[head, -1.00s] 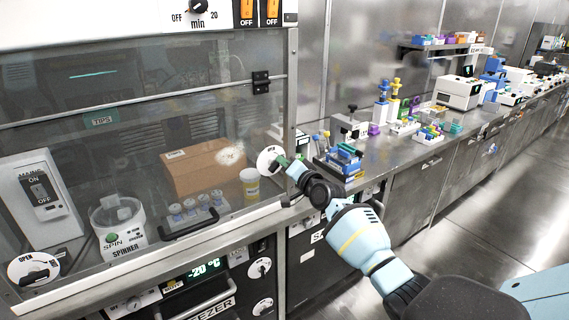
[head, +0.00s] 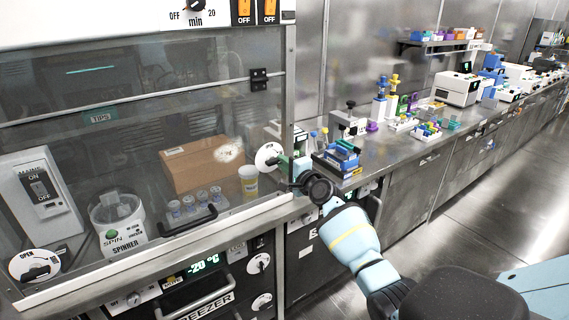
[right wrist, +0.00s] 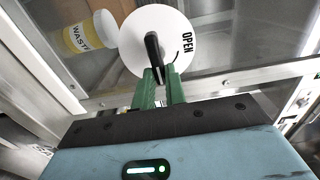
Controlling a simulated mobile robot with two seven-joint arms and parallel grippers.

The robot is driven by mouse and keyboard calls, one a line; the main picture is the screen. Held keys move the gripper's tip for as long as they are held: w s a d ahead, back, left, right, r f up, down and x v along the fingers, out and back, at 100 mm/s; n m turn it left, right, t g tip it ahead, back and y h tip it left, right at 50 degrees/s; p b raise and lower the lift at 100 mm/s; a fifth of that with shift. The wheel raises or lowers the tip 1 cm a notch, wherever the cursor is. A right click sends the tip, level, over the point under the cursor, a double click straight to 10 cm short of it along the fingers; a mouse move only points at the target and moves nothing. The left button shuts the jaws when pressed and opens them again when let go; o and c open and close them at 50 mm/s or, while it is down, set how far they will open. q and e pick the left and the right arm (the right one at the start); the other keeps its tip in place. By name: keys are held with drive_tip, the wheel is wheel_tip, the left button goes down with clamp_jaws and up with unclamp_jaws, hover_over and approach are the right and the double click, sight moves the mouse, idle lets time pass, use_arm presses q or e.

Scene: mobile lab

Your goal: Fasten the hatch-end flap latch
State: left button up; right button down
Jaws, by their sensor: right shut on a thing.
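The latch at the hatch's right end is a white round plate (head: 267,152) with a black handle (right wrist: 152,48), beside the lower right corner of the glass. My right gripper (head: 284,164) reaches it from the right. In the right wrist view, the green fingers of my right gripper (right wrist: 160,78) are shut on the handle's near end. The handle points from the plate's middle toward my gripper. The word OPEN shows at the plate's right edge, off the handle's line. A similar dial (head: 35,267) marked OPEN sits at the lower left. My left gripper is out of view.
Behind the glass are a cardboard box (head: 202,165), a yellow-labelled waste jar (head: 249,182) and a spinner (head: 118,222). A blue rack (head: 338,160) stands on the bench close to my right wrist. Freezer controls (head: 205,266) lie below.

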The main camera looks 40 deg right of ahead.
drive_tip(key=shift+f, duration=0.1)
idle(0.4)
drive_tip(key=c, duration=1.4)
unclamp_jaws()
drive_tip(key=shift+c, duration=0.2)
